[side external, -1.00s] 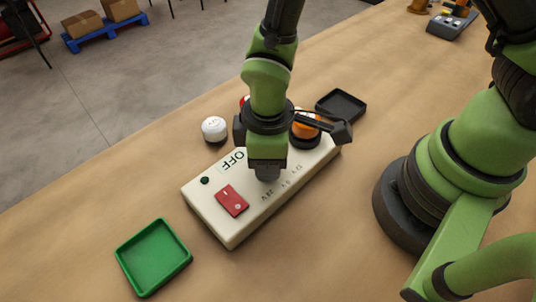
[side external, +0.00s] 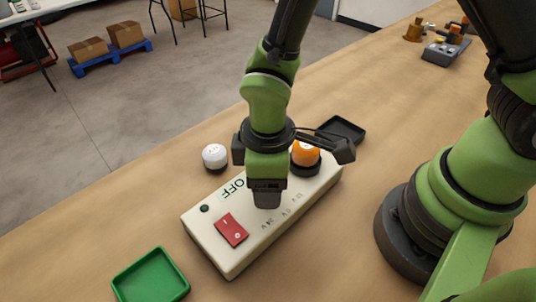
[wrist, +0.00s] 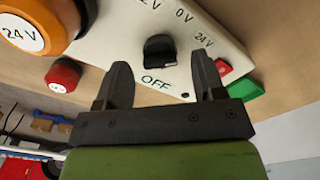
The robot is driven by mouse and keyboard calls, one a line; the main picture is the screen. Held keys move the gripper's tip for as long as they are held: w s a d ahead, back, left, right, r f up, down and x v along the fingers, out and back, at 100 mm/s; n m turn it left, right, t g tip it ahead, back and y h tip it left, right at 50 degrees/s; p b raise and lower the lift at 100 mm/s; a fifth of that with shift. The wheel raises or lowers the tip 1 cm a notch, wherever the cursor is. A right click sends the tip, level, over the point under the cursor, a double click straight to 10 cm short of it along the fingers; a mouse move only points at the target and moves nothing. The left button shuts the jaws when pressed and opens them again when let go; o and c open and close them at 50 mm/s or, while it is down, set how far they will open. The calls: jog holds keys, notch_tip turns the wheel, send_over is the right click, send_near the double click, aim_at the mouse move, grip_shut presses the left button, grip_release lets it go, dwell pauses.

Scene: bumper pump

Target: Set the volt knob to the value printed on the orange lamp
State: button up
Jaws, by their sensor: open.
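The orange lamp (side external: 305,153) sits in a dark socket at the far end of the cream panel box (side external: 228,262). In the wrist view its white face (wrist: 20,33) reads 24 V. The black volt knob (wrist: 160,48) is on the box top, with 12 V, 0 V and 24 V marks around it; I cannot tell which mark it points at. My gripper (wrist: 163,74) is open and empty, its fingers on either side of the knob's line in the wrist view, apart from it. In the side view my gripper (side external: 267,200) hides the knob.
A red rocker switch (side external: 231,230), a green light (side external: 205,208) and OFF lettering are on the box. A green tray (side external: 152,276) and a black tray (side external: 342,130) lie nearby.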

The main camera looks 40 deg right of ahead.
notch_tip(320, 180, up, 8)
jog(key=shift+f, duration=0.1)
dwell(0.4)
jog(key=s+d+r+m+t+y, duration=0.1)
jog(key=s+d+r+m+t, duration=0.2)
jog(key=d+r+m, duration=0.3)
jog(key=s+d+r+m+t+y, duration=0.1)
jog(key=s+d+r+m+t, duration=0.3)
jog(key=r, duration=0.6)
jog(key=s+d+m, duration=0.1)
jog(key=d+m, duration=0.1)
jog(key=m, duration=0.1)
jog(key=shift+s+d+r, duration=0.15)
jog(key=shift+s+d, duration=0.2)
jog(key=shift+d, duration=0.05)
